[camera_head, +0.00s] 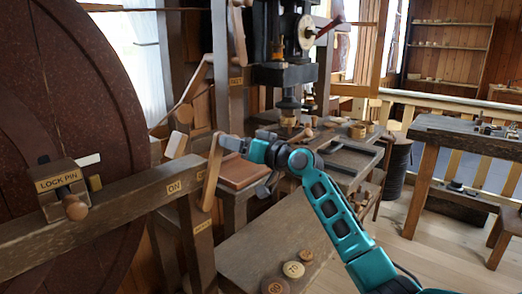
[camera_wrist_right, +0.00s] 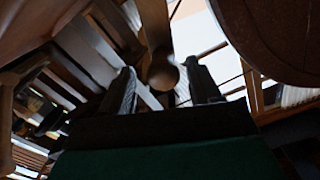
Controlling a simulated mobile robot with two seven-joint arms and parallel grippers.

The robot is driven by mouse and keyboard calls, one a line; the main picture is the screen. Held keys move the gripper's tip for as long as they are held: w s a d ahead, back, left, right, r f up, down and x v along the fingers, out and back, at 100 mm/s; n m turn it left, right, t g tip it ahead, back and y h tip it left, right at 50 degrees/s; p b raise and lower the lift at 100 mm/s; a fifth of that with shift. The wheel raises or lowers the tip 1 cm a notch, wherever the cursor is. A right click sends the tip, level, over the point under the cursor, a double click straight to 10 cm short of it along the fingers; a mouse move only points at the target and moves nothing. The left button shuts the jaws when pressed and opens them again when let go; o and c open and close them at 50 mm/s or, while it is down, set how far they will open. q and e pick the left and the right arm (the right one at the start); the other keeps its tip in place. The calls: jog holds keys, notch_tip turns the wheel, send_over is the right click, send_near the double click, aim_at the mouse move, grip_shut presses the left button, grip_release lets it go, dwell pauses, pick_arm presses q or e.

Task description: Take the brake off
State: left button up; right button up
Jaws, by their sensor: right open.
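A wooden lever (camera_head: 211,175) stands nearly upright on a post beside the big wheel. My left gripper is not in view.
A large dark red wheel (camera_head: 85,110) fills the left. A lock pin (camera_head: 75,208) with a wooden knob sits on the beam in front. Round wooden pieces (camera_head: 292,269) lie on a low bench (camera_head: 250,250). A workbench (camera_head: 445,135) stands at the right, with open floor before it.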

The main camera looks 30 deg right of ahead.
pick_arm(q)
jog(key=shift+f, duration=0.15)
pick_arm(e)
jog(key=v, duration=1.1)
jog(key=shift+s, duration=0.1)
jog(key=s+a+f+g+h+p, duration=0.1)
jog(key=s+a+f+g, duration=0.15)
jog(key=f, duration=0.75)
jog(key=s+a+f+g+h+p, duration=0.1)
jog(key=s+a+f+h, duration=0.15)
jog(key=f, duration=0.65)
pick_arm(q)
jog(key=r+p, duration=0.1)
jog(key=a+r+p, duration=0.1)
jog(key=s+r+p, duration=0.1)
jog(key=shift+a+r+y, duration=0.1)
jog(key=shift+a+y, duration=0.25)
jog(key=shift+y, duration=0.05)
pick_arm(e)
jog(key=s+a+f+n+g, duration=0.1)
jog(key=s+a+f, duration=0.4)
jog(key=s+f, duration=0.2)
jog(key=s+a+f+n+g, duration=0.1)
jog(key=s+a+f, duration=0.5)
jog(key=s, duration=0.6)
jog(key=shift+s+a+f+n+g+h, duration=0.25)
jog(key=shift+a+f+n+g+h, duration=0.05)
jog(key=shift+f+n+g+h, duration=0.1)
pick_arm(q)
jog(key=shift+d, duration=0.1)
